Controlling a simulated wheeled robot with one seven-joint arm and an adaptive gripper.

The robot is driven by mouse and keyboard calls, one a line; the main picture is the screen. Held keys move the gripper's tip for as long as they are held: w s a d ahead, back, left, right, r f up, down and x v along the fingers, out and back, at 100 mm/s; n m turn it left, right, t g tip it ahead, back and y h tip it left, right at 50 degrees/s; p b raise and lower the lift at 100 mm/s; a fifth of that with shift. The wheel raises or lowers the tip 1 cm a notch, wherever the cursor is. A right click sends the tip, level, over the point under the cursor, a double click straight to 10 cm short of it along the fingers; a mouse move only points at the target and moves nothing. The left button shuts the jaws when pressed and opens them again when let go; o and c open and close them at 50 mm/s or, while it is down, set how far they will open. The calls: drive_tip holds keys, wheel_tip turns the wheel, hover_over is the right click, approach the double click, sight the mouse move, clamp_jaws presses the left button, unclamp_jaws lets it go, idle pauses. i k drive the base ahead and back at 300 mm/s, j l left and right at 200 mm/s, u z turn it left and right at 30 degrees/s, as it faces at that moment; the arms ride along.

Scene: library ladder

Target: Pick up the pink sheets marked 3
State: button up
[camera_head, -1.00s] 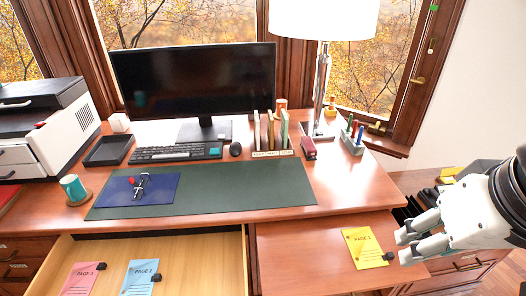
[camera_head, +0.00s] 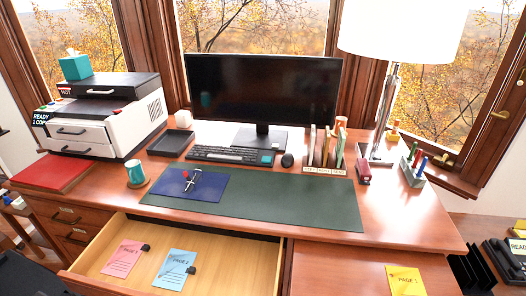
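The pink sheets marked PAGE 3 (camera_head: 122,259) lie flat in the left part of the open wooden drawer (camera_head: 225,254), with a small black clip-like piece at their upper right corner. The blue sheets marked PAGE 2 (camera_head: 172,270) lie beside them to the right, with a similar black piece at their edge. The yellow sheets marked PAGE 1 (camera_head: 405,283) lie on the lower wooden surface at the right, partly cut by the bottom edge. My gripper is not in view.
The desk top bears a green mat (camera_head: 313,203), a blue folder (camera_head: 185,189), a teal mug (camera_head: 136,173), a keyboard (camera_head: 229,155), a monitor (camera_head: 262,88), a printer (camera_head: 98,120) and a lamp (camera_head: 400,25). The drawer's right part is bare.

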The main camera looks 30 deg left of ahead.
sight(124, 259)
drive_tip(key=j+u, duration=0.2)
drive_tip(key=u, duration=0.15)
drive_tip(key=j+u, duration=0.15)
drive_tip(key=u, duration=0.25)
drive_tip(key=j+u, duration=0.2)
drive_tip(key=u, duration=0.15)
